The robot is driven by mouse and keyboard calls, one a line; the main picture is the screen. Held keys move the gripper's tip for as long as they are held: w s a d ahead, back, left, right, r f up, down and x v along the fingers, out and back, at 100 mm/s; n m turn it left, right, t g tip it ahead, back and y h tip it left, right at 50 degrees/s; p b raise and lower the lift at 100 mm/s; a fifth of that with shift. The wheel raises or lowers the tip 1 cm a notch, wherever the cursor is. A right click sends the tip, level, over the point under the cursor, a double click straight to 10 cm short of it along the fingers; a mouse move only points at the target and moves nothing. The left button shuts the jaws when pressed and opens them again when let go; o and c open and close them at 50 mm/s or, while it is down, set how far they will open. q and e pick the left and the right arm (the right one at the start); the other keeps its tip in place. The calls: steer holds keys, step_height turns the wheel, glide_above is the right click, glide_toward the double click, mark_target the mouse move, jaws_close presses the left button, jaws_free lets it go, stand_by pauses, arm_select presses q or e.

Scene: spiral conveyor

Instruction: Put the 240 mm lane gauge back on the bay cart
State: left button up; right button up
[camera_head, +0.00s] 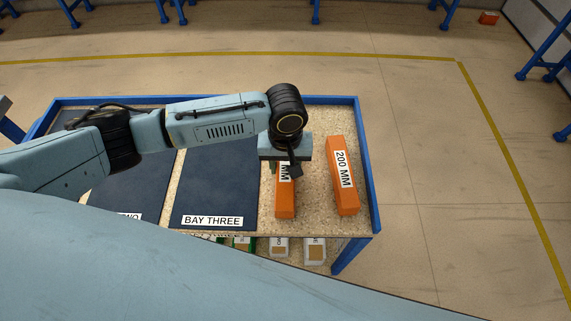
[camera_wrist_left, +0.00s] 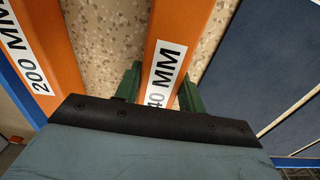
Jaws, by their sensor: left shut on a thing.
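The 240 mm lane gauge (camera_head: 285,204) is an orange bar with a white label, lying on the speckled top of the bay cart (camera_head: 367,160), right of the BAY THREE mat. Only "MM" of its label shows in the head view. In the left wrist view the gauge (camera_wrist_left: 167,62) reads "40 MM", its first digit hidden. My left gripper (camera_head: 290,170) is over the gauge from above. Its green fingers (camera_wrist_left: 160,90) stand on either side of the bar, shut on it. My right gripper is not in view.
An orange 200 MM gauge (camera_head: 343,185) lies to the right on the cart top, apart from the held one. The dark BAY THREE mat (camera_head: 215,185) lies to the left. Several labelled boxes (camera_head: 279,247) sit under the top. Floor right of the cart is clear.

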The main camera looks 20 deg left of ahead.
mark_target(286, 165)
arm_select(q)
steer(key=o, duration=0.9)
step_height(286, 165, up, 12)
steer(key=shift+r+p, duration=0.1)
steer(key=shift+p, duration=1.1)
